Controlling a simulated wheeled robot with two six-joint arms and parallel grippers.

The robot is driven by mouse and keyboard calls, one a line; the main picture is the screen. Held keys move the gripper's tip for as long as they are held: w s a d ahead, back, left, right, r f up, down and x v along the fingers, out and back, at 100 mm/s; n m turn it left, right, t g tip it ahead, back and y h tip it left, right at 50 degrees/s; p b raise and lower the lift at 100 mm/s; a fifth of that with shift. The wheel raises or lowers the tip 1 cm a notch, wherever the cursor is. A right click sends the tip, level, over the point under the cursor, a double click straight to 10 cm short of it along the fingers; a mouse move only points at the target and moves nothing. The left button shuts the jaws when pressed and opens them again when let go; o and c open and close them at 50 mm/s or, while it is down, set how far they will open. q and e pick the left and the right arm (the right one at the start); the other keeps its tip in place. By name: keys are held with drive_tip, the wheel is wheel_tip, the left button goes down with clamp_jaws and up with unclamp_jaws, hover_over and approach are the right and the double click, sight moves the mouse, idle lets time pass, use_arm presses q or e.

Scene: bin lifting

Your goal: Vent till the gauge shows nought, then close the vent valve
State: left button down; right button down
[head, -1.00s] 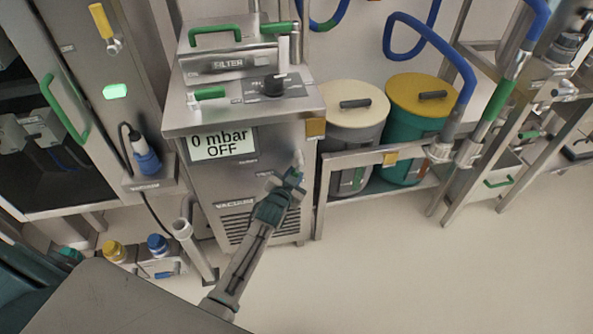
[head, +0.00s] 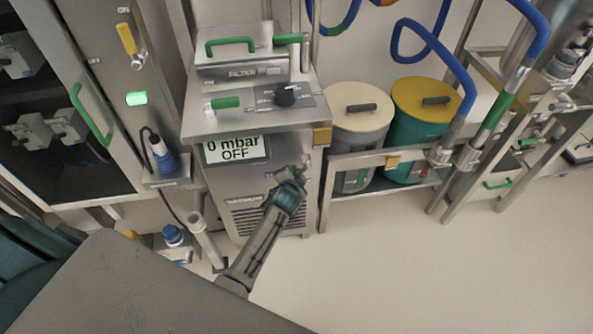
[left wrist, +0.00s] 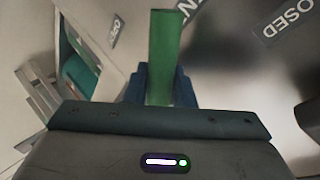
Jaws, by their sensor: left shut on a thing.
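The gauge (head: 236,149) on the front of the steel vacuum unit reads "0 mbar" and "OFF". My left gripper (head: 296,174) is at the right side of the unit's front, below the gauge's level. In the left wrist view, its blue fingers (left wrist: 160,85) are shut on a green lever (left wrist: 164,55) that stands upright between them. A label partly hidden behind the lever ends in "NT", and one to its right reads "OSED", so the lever appears to be the vent valve's. In the head view the lever is mostly hidden by the gripper. My right gripper is not in view.
The unit's top carries a black knob (head: 286,94) and a green handle (head: 225,103). A grey bin (head: 356,145) and a teal bin with a yellow lid (head: 427,95) stand on a rack to the right. The floor (head: 400,270) in front is clear.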

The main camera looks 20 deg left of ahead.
use_arm(q)
drive_tip(key=shift+s+a+r+m+g+y+p, duration=0.15)
drive_tip(key=shift+r+m+g+y+p, duration=0.35)
drive_tip(key=shift+p, duration=0.4)
drive_tip(key=shift+r+m+g+p, duration=0.3)
drive_tip(key=shift+m+p, duration=0.1)
drive_tip(key=shift+p, duration=0.15)
drive_tip(key=shift+s+a+r+m+g+y+p, duration=0.15)
drive_tip(key=shift+r+m+g+y+p, duration=0.4)
drive_tip(key=shift+m+y+p, duration=0.35)
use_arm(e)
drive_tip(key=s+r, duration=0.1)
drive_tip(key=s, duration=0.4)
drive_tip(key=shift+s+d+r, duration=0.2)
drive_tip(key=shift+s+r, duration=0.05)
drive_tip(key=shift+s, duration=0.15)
use_arm(q)
drive_tip(key=c, duration=1.6)
unclamp_jaws()
drive_tip(key=shift+o, duration=0.2)
drive_tip(key=shift+r, duration=0.1)
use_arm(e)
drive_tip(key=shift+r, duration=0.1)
